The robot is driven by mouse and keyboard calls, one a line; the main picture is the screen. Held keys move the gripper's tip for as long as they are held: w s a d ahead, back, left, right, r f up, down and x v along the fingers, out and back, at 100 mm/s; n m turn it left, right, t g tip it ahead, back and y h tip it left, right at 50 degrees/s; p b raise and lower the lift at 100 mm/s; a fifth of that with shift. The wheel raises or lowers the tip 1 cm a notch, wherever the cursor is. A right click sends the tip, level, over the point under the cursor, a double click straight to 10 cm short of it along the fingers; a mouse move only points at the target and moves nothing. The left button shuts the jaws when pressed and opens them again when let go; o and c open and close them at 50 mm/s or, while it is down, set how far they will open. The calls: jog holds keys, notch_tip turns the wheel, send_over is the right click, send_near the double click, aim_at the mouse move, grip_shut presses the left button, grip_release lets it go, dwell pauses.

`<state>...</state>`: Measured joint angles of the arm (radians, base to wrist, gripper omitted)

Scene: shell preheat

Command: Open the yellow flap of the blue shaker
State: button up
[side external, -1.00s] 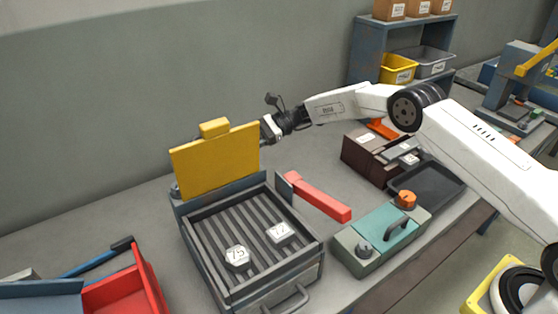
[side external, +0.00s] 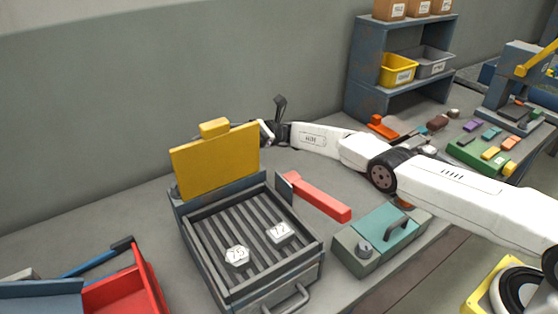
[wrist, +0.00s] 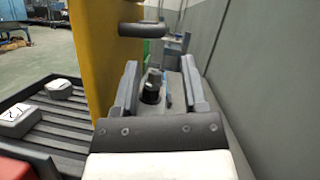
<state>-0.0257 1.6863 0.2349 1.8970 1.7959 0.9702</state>
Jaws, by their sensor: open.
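The blue shaker (side external: 311,271) is an open tray with a ribbed dark floor and a handle at its front. Its yellow flap (side external: 215,160) stands upright at the back edge, with a yellow block on top. Two pale numbered pieces (side external: 237,255) lie on the ribs. My gripper (side external: 263,131) is at the flap's upper right edge, partly hidden behind it. In the wrist view my open gripper (wrist: 160,64) has nothing between its fingers. The flap (wrist: 94,50) is close to its left finger; I cannot tell whether they touch.
The grey wall (wrist: 250,70) is close on the gripper's right in the wrist view. A red bar (side external: 318,198) lies right of the shaker, and a teal box with a handle (side external: 378,238) stands in front. A red bin (side external: 125,290) is at the left. A blue shelf (side external: 370,60) stands behind.

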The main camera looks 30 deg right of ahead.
aim_at(213, 135)
jog(key=shift+a, duration=0.15)
jog(key=shift+x, duration=3.8)
grip_shut()
jog(key=shift+f, duration=0.1)
